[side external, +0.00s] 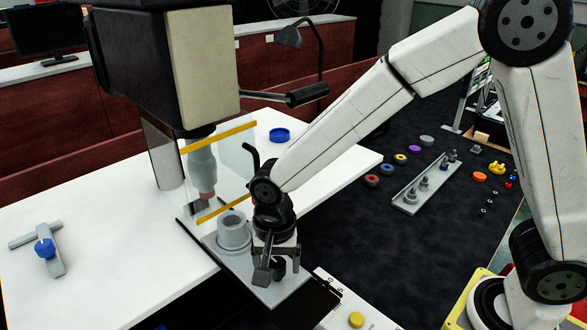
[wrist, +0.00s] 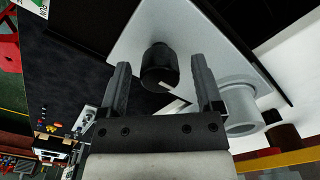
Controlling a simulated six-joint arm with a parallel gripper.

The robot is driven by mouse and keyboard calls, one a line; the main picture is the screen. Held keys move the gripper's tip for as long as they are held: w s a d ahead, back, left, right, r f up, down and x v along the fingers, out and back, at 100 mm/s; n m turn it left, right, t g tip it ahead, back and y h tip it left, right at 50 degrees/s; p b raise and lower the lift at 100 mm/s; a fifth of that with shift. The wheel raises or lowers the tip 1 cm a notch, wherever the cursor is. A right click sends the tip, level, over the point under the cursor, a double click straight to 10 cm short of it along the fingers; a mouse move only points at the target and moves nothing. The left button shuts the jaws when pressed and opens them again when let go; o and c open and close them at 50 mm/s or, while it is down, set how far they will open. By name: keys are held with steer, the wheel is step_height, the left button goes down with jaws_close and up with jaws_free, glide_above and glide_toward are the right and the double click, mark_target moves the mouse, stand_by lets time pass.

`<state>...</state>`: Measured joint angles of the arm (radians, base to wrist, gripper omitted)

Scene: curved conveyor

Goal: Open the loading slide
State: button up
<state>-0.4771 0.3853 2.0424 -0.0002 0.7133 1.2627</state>
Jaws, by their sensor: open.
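The loading slide is a light grey plate (side external: 285,294) under a machine, and it also shows in the wrist view (wrist: 195,30). A grey ring-shaped holder (side external: 234,232) stands on it and appears at the right in the wrist view (wrist: 243,108). A black round knob (wrist: 160,68) rises from the plate. My gripper (wrist: 163,82) is open, pointing down over the plate, with the knob between its two fingers and a visible gap on each side. In the side view, my gripper (side external: 279,266) is at the plate's front end, beside the holder, and largely hides the knob.
The machine's head (side external: 165,60) hangs over the white table, with a clear yellow-edged guard (side external: 235,165) close behind my wrist. A lever handle (side external: 305,94) sticks out above. A box with a yellow button (side external: 356,320) is at the front. A blue-knobbed clamp (side external: 45,248) lies left.

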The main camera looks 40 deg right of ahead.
jaws_close()
stand_by(0.3)
steer(key=s, duration=1.2)
steer(key=shift+s, duration=0.4)
jaws_free()
